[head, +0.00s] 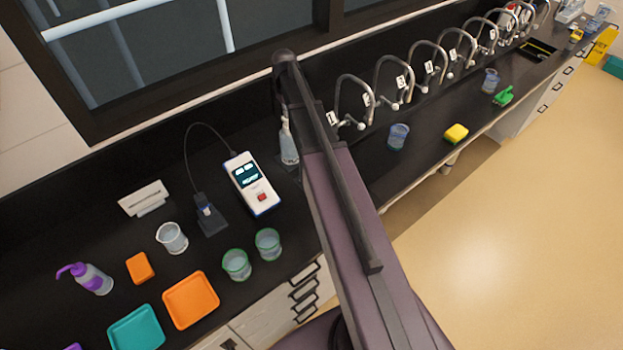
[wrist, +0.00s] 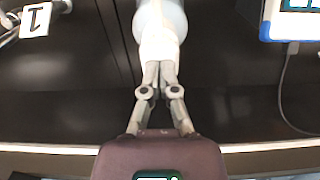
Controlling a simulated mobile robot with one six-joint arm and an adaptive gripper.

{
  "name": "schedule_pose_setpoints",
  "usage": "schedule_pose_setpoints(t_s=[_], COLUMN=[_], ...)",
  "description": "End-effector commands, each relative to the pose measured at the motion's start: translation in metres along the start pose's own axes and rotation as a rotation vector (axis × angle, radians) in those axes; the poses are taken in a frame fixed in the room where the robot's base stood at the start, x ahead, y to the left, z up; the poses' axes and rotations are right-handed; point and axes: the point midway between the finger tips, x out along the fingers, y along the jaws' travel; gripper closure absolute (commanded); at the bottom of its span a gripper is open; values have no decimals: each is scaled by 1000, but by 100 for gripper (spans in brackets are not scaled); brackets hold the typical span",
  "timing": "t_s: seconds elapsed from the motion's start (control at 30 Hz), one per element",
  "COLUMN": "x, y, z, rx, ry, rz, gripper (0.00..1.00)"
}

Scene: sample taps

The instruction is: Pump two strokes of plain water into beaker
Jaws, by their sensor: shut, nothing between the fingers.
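A pale dispenser bottle (head: 288,148) with a white top stands on the dark bench, left of my arm in the head view. In the wrist view the bottle (wrist: 162,20) is at the top centre. My gripper (wrist: 159,66) is shut and empty, its fingertips at the white top; I cannot tell whether they touch it. A clear beaker (head: 172,238) stands upright on the bench at left. Two green-rimmed beakers (head: 236,264) (head: 267,243) stand to its right. The bottle's label and base are not clear, and my arm hides part of the bench.
A white meter (head: 251,184) with a cable and probe stand (head: 209,214) is left of the bottle. Several numbered curved taps (head: 352,100) line the back. A purple-topped wash bottle (head: 86,277), orange tray (head: 191,299) and teal tray (head: 137,328) are at left. A yellow sponge (head: 456,133) lies right.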

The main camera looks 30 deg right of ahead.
Motion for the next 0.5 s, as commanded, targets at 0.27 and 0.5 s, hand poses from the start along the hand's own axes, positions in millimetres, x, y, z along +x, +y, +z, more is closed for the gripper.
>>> schedule_pose_setpoints(t_s=[0.27,0.5], x=[1,-6], y=[0,0], z=[1,1], rx=[0,0], ry=[-1,-2], rz=[-1,-1], gripper=[100,100])
